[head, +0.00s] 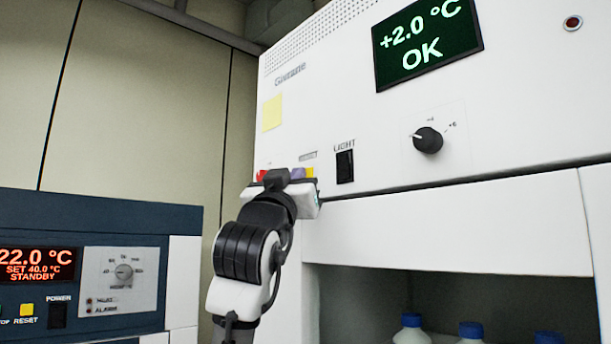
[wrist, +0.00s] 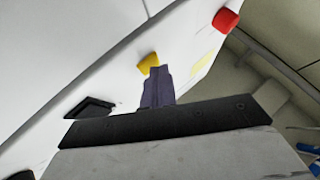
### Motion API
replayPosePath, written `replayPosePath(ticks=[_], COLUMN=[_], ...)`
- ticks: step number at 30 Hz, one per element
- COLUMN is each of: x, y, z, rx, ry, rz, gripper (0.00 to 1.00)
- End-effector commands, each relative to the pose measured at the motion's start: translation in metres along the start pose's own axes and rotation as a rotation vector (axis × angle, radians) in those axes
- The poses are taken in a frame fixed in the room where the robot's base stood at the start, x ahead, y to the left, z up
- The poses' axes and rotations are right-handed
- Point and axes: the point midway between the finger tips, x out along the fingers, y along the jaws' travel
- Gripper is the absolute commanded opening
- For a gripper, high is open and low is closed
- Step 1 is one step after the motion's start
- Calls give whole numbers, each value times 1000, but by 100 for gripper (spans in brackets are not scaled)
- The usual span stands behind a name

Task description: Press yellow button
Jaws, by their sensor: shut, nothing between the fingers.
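The yellow button (head: 310,172) is on the lower left of the white unit's front panel in the head view, partly hidden by my gripper. In the wrist view the yellow button (wrist: 147,62) shows just beyond the fingertips. My gripper (head: 298,173) is shut and empty, with its dark purple fingers together. In the wrist view the fingertips (wrist: 154,72) overlap the button's lower edge. I cannot tell whether they touch it. A red button (head: 262,175) sits to the left of the yellow one; it also shows in the wrist view (wrist: 226,19).
The black LIGHT switch (head: 344,166) is right of the yellow button, and a black knob (head: 428,140) is farther right. A yellow note (head: 272,112) is above. A blue unit (head: 100,220) with a yellow RESET button (head: 26,310) stands at left. Bottles (head: 411,330) stand below.

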Motion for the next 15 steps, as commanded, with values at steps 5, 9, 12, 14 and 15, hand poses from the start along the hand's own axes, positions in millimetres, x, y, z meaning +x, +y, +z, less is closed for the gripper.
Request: replayPosePath(ticks=[5, 9, 12, 14, 15], x=[-6, -10, -10, -10, -10], y=[-4, -7, -7, -7, -7], z=[-3, -6, -6, -6, -6], rx=[0, 1, 1, 1, 1], ry=[-1, 0, 0, 0, 0], rz=[0, 0, 0, 0, 0], gripper=[0, 0, 0, 0, 0])
